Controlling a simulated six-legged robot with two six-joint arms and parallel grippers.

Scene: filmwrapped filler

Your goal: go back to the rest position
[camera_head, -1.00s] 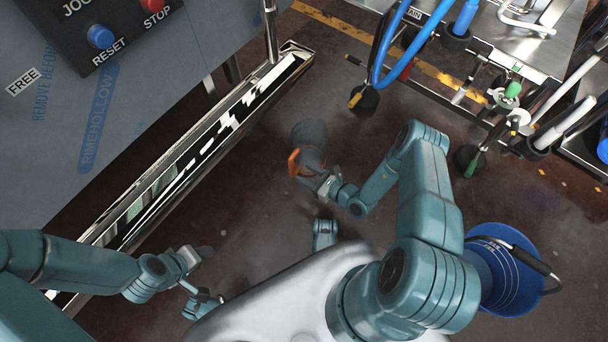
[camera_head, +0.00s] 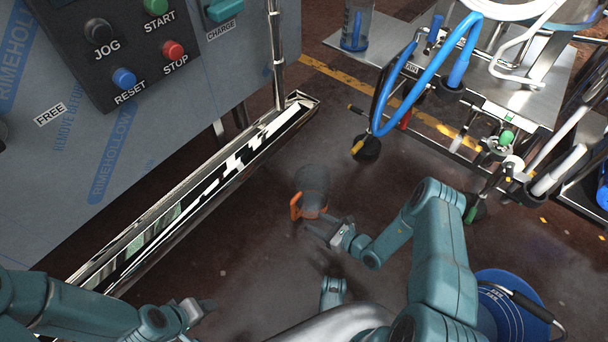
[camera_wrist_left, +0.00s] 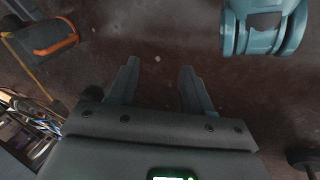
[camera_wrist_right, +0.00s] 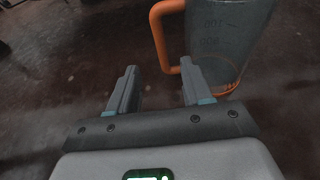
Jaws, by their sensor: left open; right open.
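A clear grey measuring jug (camera_head: 315,180) with an orange handle (camera_head: 295,207) stands on the dark floor in the middle of the head view. My right gripper (camera_head: 318,234) is open and empty, just on the near side of the jug. My left gripper (camera_head: 205,308) is low at left in the head view. In the left wrist view its fingers (camera_wrist_left: 158,78) are apart with only floor between them.
A grey machine with a button panel (camera_head: 135,45) and a metal trough (camera_head: 190,200) run along the left. A cart (camera_head: 500,110) with blue hose and tools stands at upper right. Floor around the jug is clear.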

